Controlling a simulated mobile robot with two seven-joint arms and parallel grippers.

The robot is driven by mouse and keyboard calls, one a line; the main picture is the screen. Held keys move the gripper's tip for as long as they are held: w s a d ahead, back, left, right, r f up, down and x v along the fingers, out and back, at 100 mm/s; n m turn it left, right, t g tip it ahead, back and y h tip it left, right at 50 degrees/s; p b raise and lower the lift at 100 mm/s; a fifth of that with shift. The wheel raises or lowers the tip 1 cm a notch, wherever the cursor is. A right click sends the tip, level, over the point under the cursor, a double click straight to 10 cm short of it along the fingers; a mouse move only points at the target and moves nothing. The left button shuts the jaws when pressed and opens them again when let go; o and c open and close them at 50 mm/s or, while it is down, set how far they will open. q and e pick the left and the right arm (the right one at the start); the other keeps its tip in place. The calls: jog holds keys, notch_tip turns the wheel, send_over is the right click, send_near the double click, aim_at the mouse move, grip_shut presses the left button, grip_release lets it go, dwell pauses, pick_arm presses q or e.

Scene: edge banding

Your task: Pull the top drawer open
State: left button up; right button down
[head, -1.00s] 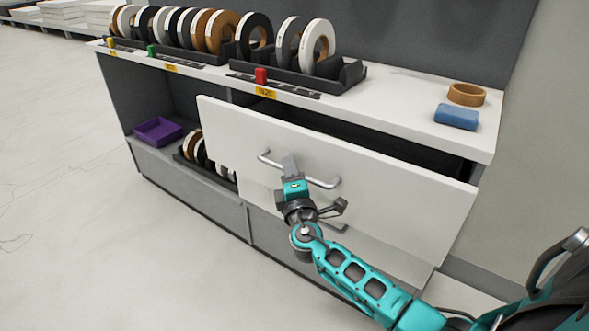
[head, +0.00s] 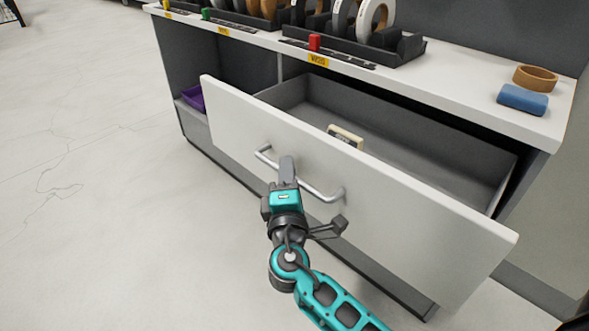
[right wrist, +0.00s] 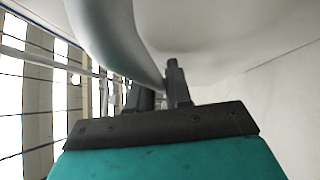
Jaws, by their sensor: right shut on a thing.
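The white top drawer (head: 400,190) stands well out from the cabinet, and its grey inside shows in the head view. A pale, dark-topped small item (head: 346,137) lies in it, partly hidden behind the front panel. The drawer's metal bar handle (head: 325,193) crosses the front. My right gripper (head: 287,170) is shut on the handle near its middle. In the right wrist view the handle (right wrist: 115,40) curves down to the fingers (right wrist: 160,90). My left gripper is not in view.
A purple bin (head: 193,97) sits in the open shelf at left. The floor (head: 90,200) at left is clear.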

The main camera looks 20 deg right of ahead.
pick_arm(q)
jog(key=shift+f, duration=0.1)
pick_arm(e)
jog(key=c, duration=1.1)
grip_release()
jog(key=shift+c, duration=0.2)
